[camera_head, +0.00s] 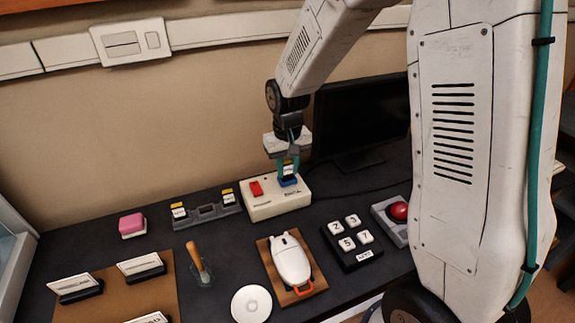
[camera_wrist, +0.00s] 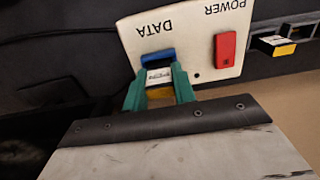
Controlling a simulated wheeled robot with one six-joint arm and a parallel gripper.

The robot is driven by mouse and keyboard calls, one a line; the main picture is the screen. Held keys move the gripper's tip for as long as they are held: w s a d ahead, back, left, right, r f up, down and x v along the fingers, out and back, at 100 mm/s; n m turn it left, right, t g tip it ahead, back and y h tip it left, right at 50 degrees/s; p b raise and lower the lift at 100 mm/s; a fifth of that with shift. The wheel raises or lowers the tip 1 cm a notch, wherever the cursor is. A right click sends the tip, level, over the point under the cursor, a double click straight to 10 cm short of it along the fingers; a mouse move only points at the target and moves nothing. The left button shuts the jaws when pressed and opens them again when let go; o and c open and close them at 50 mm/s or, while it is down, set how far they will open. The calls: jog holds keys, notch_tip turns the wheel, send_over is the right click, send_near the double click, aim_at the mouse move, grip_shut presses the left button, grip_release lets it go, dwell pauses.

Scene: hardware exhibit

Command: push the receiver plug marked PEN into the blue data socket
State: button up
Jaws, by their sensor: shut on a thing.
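The white socket box (camera_head: 262,207) stands on the dark bench. It has a blue socket marked DATA (camera_wrist: 156,57) and a red switch or socket marked POWER (camera_wrist: 225,50). My gripper (camera_head: 289,174) is over the blue socket. In the wrist view its teal fingers (camera_wrist: 159,84) are shut on a small plug (camera_wrist: 159,76) with a white label and a yellow part. The label is too small to read. The plug's front is at the blue socket's edge; I cannot tell whether it is inside or how deep. The fingers hide its sides.
A grey rack (camera_head: 207,212) left of the box holds two yellow-topped plugs, with an empty middle place. A dark monitor (camera_head: 362,120) stands behind at the right. A white mouse-like device (camera_head: 290,260), a number keypad (camera_head: 350,241) and a red button (camera_head: 399,210) are in front.

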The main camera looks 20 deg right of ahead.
jog(key=shift+f, duration=0.5)
jog(key=o, duration=1.5)
jog(key=shift+r, duration=0.1)
jog(key=shift+r, duration=3.4)
jog(key=s+d+r, duration=0.1)
jog(key=s+r, duration=0.3)
jog(key=s, duration=0.5)
jog(key=s+d+r+t, duration=0.1)
jog(key=s+r, duration=0.3)
jog(key=s, duration=0.5)
jog(key=s+d+r, duration=0.1)
jog(key=s+r, duration=0.4)
jog(key=s, duration=0.4)
jog(key=shift+s, duration=0.4)
